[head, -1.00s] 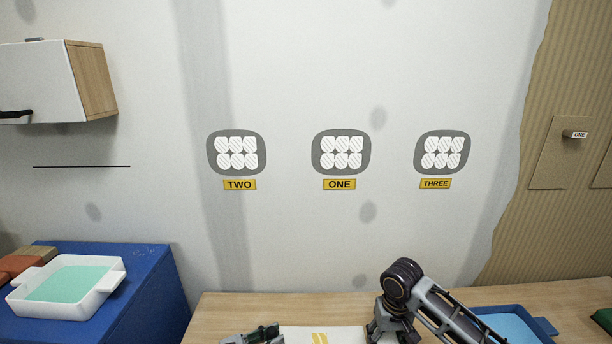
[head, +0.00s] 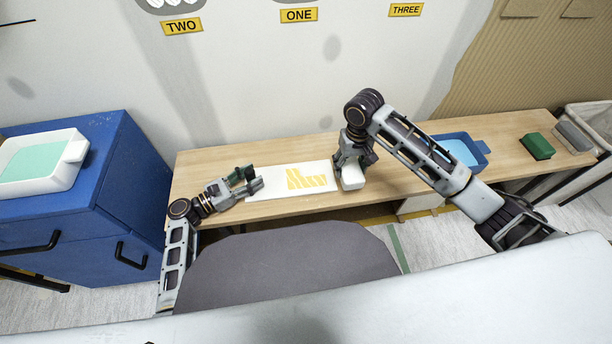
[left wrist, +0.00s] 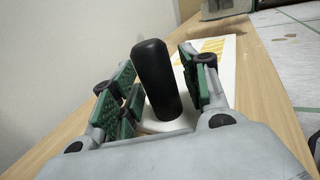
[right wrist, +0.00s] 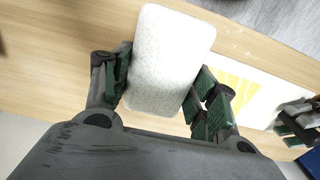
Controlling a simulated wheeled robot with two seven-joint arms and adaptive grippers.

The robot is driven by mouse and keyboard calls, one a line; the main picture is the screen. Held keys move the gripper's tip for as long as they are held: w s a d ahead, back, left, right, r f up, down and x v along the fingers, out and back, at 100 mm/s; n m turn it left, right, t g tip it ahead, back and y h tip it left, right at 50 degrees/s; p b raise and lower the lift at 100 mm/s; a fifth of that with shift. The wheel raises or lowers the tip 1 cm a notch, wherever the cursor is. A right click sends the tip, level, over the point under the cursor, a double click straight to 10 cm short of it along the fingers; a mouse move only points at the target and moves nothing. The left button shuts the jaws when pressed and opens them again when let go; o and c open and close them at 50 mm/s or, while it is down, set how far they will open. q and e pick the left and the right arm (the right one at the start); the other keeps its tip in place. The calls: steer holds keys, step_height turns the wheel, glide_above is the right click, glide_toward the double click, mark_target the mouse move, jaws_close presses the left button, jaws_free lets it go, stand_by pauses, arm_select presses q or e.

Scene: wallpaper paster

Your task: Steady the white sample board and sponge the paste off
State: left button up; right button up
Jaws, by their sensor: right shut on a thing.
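The white sample board (head: 264,183) lies flat on the wooden bench, with yellow paste (head: 306,179) in stepped bars on its middle and right part. My left gripper (head: 247,181) is at the board's left end. In the left wrist view its open fingers stand on both sides of an upright black handle (left wrist: 157,80) at the board's near end, with a gap showing. My right gripper (head: 353,164) is shut on a white speckled sponge (right wrist: 168,60), just right of the board. The sponge also shows in the head view (head: 352,180), low over the bench; contact is unclear.
A blue tray (head: 484,148) with light blue liquid stands right of my right gripper, partly behind my arm. A green block (head: 537,146) and a grey block (head: 573,137) lie further right. A white tray (head: 75,150) sits on the blue cabinet (head: 110,190) at left.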

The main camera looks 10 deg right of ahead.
arm_select(q)
steer(key=shift+s+f, duration=0.1)
stand_by(0.3)
steer(key=shift+v, duration=6)
arm_select(e)
steer(key=shift+s, duration=0.1)
